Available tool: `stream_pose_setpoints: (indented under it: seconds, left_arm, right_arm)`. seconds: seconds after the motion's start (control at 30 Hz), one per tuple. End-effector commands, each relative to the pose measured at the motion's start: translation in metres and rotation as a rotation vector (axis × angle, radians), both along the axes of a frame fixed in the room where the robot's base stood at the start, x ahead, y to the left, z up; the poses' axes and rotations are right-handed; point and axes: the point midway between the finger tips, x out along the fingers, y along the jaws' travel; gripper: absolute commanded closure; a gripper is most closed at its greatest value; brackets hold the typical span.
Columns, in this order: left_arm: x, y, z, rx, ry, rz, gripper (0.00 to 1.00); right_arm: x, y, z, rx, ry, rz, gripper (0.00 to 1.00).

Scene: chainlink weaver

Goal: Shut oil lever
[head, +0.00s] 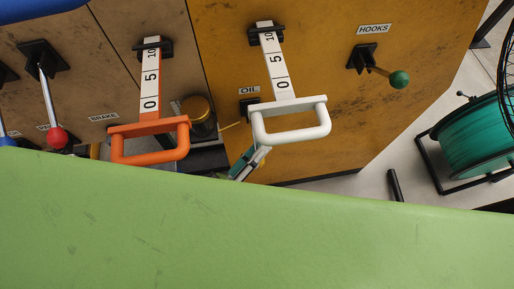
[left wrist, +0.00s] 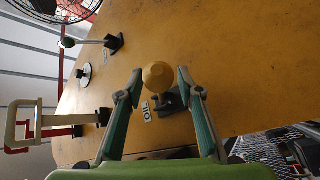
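The oil lever has a yellow faceted knob (left wrist: 158,77) on a black mount, beside the OIL label (left wrist: 146,109) on the yellow panel. In the left wrist view my left gripper (left wrist: 160,74) is open, one teal-padded finger on each side of the knob. I see gaps on both sides, but cannot tell how deep the knob sits between them. In the head view my left gripper (head: 249,162) is below the OIL label (head: 249,90), largely hidden by the white handle and a green surface. The lever's mount (head: 247,106) is partly hidden there. My right gripper is in neither view.
A white handle (head: 293,138) with a numbered scale juts out close to the oil lever. An orange handle (head: 150,158) is left of it. The HOOKS lever's green knob (head: 399,79) is right. A teal reel (head: 475,137) stands at the right.

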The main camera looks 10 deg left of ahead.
Motion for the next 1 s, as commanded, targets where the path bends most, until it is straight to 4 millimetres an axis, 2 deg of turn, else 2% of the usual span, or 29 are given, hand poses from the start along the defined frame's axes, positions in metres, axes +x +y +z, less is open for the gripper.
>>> stream_pose_setpoints:
  seconds: [0.07, 0.2, 0.47, 0.73, 0.87, 1.0]
  left_arm:
    - [0.0, 0.0, 0.0, 0.0, 0.0, 0.0, 0.66]
    - [0.0, 0.0, 0.0, 0.0, 0.0, 0.0, 1.0]
    - [-0.001, -0.001, -0.001, 0.001, 0.003, -0.002, 1.0]
    - [-0.004, -0.002, 0.004, -0.009, 0.045, -0.004, 1.0]
    - [-0.007, -0.003, 0.01, -0.022, 0.086, -0.005, 1.0]
    - [-0.012, -0.005, 0.021, -0.048, 0.169, -0.007, 1.0]
  right_arm:
    - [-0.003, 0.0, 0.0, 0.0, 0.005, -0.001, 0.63]
    - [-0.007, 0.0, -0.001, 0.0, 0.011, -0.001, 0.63]
    - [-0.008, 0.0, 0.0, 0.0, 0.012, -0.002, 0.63]
    - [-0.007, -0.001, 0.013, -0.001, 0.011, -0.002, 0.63]
    - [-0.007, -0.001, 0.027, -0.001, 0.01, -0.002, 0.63]
    - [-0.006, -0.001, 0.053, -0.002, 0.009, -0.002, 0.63]
